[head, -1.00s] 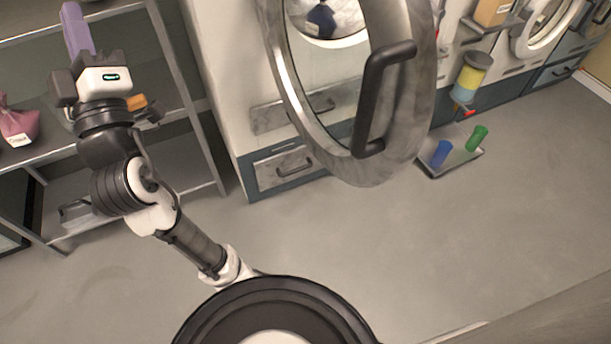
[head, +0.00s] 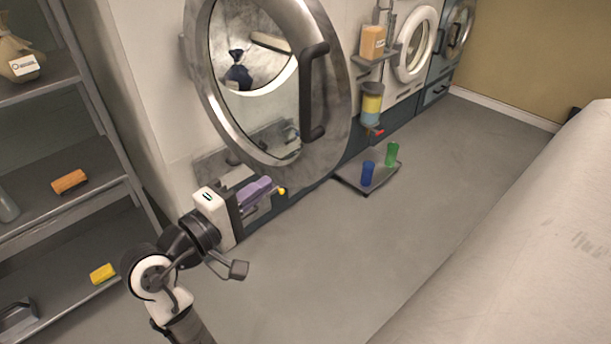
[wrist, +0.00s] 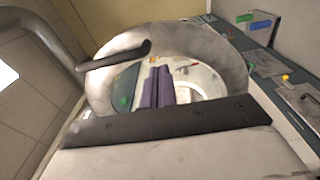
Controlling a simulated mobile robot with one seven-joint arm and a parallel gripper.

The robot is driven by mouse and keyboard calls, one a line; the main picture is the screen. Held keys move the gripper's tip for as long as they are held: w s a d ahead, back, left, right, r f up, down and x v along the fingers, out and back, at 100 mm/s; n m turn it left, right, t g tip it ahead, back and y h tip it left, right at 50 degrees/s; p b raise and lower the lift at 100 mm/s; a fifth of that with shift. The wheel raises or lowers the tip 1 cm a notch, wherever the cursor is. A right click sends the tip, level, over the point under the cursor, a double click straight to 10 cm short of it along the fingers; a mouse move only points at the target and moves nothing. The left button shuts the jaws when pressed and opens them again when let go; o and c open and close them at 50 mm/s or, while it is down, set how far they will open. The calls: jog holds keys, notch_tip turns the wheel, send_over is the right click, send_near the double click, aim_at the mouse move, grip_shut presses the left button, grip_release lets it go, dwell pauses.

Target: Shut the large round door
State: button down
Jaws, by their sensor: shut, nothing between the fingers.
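The large round door (head: 333,130) has a broad grey metal ring, a glass pane and a black bar handle (head: 313,92). In the head view it appears to stand off the machine's front, partly open; I cannot tell how wide the gap is. Through the glass I see a dark blue bag (head: 238,72) in the drum. My gripper (head: 262,186), with purple fingers, is shut and empty, by the door's lower rim. In the wrist view its fingers (wrist: 158,85) overlap the door's glass, and the handle (wrist: 115,57) is beyond them to the left. Contact is not clear.
A metal shelf (head: 45,180) with an orange block and a yellow block stands at left. A low tray (head: 350,184) with a blue cup (head: 367,173) and a green cup (head: 391,154) lies on the floor at right. A pale surface (head: 520,230) fills the right foreground; floor between is clear.

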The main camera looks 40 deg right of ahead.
jog(key=s, duration=0.1)
jog(key=g+p, duration=0.1)
jog(key=p, duration=0.1)
send_near(329, 151)
jog(key=d, duration=0.7)
jog(key=shift+w, duration=0.35)
